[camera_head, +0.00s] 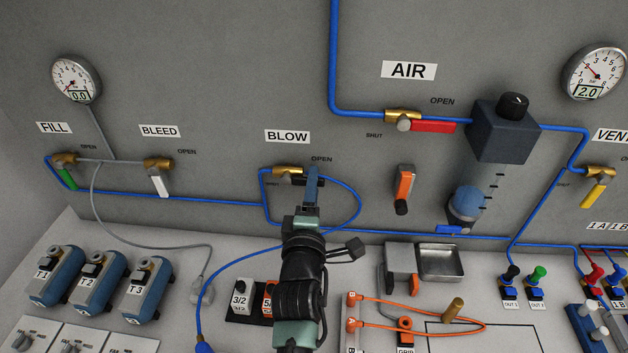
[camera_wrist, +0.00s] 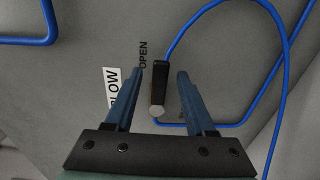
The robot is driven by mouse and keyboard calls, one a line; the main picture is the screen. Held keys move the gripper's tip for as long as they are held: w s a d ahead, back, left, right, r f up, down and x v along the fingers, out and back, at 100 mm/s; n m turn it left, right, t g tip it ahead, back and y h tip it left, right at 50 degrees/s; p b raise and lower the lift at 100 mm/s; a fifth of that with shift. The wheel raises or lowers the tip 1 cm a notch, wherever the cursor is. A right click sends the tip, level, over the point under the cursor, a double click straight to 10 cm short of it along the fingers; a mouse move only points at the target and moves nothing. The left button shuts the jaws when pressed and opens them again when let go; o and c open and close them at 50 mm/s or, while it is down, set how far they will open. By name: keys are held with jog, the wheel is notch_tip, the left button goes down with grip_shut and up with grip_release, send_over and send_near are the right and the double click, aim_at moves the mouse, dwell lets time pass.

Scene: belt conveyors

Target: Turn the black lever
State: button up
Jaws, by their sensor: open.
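The black lever (camera_wrist: 159,85) is on the BLOW valve on the wall, with a grey hexagonal hub (camera_wrist: 157,111) at one end. In the head view the brass BLOW valve (camera_head: 286,170) shows, and the lever is mostly hidden behind my gripper (camera_head: 312,174). The lever lies roughly level, pointing right from the hub toward the OPEN label (camera_head: 321,159). In the wrist view my gripper (camera_wrist: 158,74) is open, with one blue finger on each side of the lever. Gaps show between the lever and both fingers. Whether the fingertips reach its depth is hard to tell.
Blue hose (camera_head: 358,205) loops right of the valve. A orange-handled lever (camera_head: 404,184) and a red lever (camera_head: 433,126) are to the right; a white lever (camera_head: 159,182) is to the left. Blue tanks (camera_head: 56,278) and a metal tray (camera_head: 440,262) stand on the bench below.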

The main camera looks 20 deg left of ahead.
jog(key=shift+x, duration=1)
grip_shut()
dwell(0.8)
